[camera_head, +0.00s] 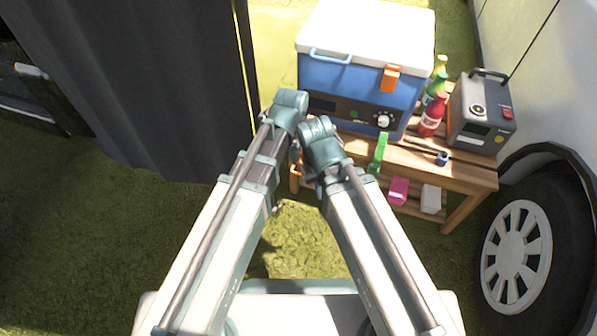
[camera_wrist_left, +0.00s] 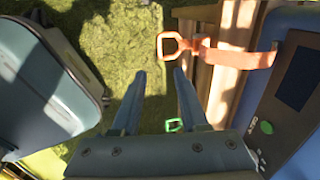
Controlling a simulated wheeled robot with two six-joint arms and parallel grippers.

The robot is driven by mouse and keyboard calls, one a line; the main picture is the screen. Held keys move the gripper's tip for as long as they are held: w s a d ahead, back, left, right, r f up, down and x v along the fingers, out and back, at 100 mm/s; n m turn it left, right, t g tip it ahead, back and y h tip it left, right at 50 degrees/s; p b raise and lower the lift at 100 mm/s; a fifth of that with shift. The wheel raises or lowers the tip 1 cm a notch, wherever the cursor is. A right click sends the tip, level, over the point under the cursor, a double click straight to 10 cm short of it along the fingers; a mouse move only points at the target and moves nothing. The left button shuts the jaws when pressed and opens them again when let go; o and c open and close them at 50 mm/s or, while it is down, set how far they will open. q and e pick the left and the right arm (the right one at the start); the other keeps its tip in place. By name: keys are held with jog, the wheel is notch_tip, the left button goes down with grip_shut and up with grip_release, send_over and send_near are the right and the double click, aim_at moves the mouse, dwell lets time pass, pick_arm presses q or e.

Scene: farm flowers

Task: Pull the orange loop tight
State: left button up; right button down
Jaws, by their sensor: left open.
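The orange loop (camera_wrist_left: 170,45) is an open ring at the end of a flat orange strap (camera_wrist_left: 240,57). The strap runs across the wooden table edge to the blue cooler (camera_wrist_left: 292,22) at the right of the left wrist view. My left gripper (camera_wrist_left: 160,73) is open and empty, with its fingertips a little short of the loop and not touching it. In the head view my arms hide most of this spot, and only a small orange bit (camera_head: 297,171) shows beside them. My right gripper's fingers are hidden behind its arm.
The cooler (camera_head: 340,85) with a white lid stands on a wooden table (camera_head: 455,172). A green strap (camera_head: 378,155) hangs at the front edge. Bottles (camera_head: 432,115) and a grey box (camera_head: 482,115) stand right. A vehicle wheel (camera_head: 530,250) is at far right. My two arms are close together.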

aim_at(299, 173)
pick_arm(q)
jog(key=f+b, duration=0.3)
jog(key=f, duration=0.1)
jog(key=w+f+b, duration=0.1)
jog(key=f+b, duration=0.3)
jog(key=w+f+b, duration=0.1)
jog(key=f+b, duration=0.3)
jog(key=shift+d, duration=0.25)
grip_shut()
dwell(1.0)
